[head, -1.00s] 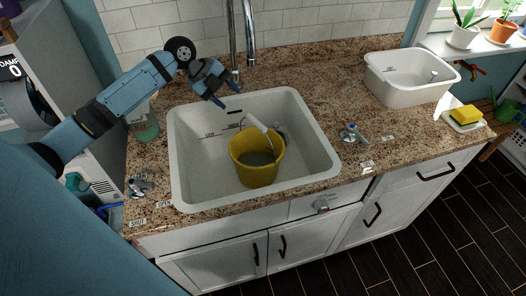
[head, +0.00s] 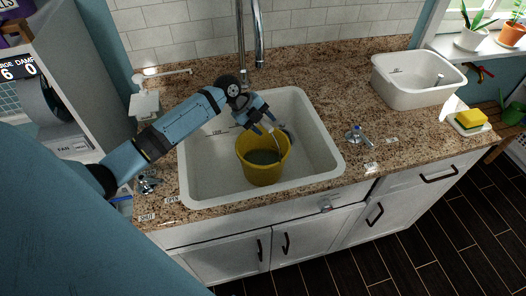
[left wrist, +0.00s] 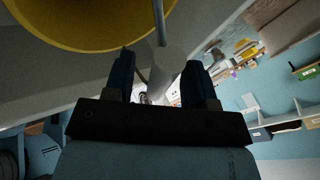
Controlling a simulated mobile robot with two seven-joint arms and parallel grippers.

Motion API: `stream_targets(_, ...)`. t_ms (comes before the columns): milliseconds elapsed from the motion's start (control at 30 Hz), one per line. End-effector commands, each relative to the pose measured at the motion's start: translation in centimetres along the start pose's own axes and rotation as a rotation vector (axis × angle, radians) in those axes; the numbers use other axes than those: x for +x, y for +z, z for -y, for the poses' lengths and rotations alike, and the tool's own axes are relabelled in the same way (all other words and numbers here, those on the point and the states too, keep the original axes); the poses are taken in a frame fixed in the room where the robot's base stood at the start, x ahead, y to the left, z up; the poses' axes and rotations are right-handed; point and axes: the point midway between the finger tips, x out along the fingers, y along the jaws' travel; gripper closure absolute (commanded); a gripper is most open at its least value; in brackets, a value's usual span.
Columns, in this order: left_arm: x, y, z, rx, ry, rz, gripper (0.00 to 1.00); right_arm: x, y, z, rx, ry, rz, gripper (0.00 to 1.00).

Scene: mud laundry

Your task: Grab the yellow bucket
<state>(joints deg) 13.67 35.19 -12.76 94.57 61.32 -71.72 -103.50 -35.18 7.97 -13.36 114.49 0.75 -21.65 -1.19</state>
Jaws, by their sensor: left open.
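The yellow bucket (head: 263,174) stands upright in the white sink (head: 208,180), with something dark inside it. My left gripper (head: 262,127) is just above the bucket's back rim, pointing down, with its jaws open. In the left wrist view, the bucket's yellow rim (left wrist: 80,42) is at the top left. The pale handle grip (left wrist: 171,62) with its wire lies between the two open fingers of my left gripper (left wrist: 160,78); I cannot tell whether it touches them. In the head view the gripper mostly hides the handle grip. My right gripper is in neither view.
The tall faucet (head: 241,45) rises behind the sink, close to my left wrist. A blue-handled tap (head: 354,136) is on the granite counter right of the sink. A white basin (head: 412,88) and a yellow sponge (head: 470,117) are farther right. Counter between them is clear.

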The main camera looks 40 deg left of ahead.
Motion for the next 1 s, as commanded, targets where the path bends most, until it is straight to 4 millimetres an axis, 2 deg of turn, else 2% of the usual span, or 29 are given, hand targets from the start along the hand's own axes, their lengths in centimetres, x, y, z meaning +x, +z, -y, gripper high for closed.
stream_targets(200,0.05,0.04,-0.01,0.0,0.0,0.001,0.51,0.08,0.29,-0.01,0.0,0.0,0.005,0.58)
stream_targets(400,0.03,0.04,-0.01,0.0,0.0,0.001,0.97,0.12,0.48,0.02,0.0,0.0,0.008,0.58)
stream_targets(433,0.03,0.04,-0.01,0.001,0.0,0.001,1.0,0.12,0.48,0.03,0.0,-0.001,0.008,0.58)
stream_targets(1000,0.0,0.1,-0.06,0.001,0.001,0.002,1.0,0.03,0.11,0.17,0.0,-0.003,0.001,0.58)
